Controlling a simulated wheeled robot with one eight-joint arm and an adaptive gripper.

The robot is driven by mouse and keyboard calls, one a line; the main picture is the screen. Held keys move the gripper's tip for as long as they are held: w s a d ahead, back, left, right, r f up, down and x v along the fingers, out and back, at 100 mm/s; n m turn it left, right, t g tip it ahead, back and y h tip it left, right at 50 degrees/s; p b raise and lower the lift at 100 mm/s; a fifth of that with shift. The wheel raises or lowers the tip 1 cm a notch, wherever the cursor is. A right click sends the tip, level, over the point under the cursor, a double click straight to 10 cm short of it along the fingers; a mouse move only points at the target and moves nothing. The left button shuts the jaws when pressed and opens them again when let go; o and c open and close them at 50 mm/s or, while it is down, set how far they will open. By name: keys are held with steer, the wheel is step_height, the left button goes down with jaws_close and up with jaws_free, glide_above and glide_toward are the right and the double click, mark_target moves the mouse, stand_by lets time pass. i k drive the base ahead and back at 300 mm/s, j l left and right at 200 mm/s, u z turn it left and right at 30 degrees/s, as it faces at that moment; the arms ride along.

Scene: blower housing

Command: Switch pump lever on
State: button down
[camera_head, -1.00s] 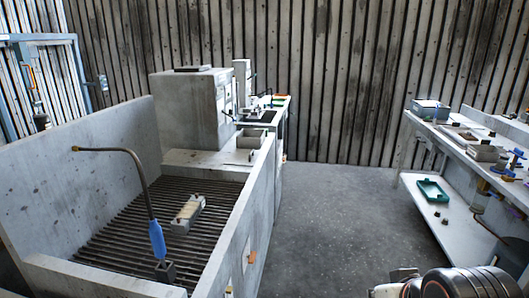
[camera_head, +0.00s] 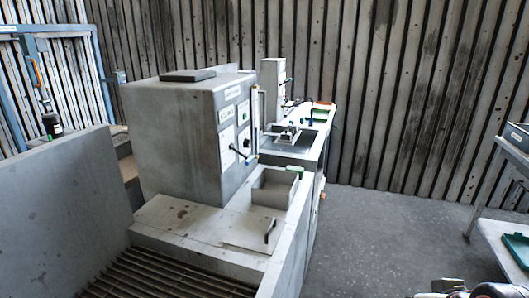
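A grey cabinet (camera_head: 185,120) with labels and small panels on its right-hand face stands left of centre. A dark lever (camera_head: 238,152) sticks out from that face. A small dark handle (camera_head: 270,230) stands on the pale ledge below, and a green-ended handle (camera_head: 295,170) sits by an open grey box (camera_head: 273,190). I cannot tell which of these is the pump lever, and no label is readable enough to settle it. Only a small part of my arm shows at the bottom right edge; my gripper's fingers are not visible.
A basin wall (camera_head: 60,215) and slatted grate (camera_head: 150,280) lie in front of the cabinet. A bench with a machine (camera_head: 272,90) runs behind it. A shelf table (camera_head: 500,245) with a green tray (camera_head: 515,247) is at right. Grey floor (camera_head: 390,240) between is clear.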

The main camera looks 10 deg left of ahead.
mark_target(231, 147)
steer(key=i, duration=0.9)
steer(key=u, duration=0.35)
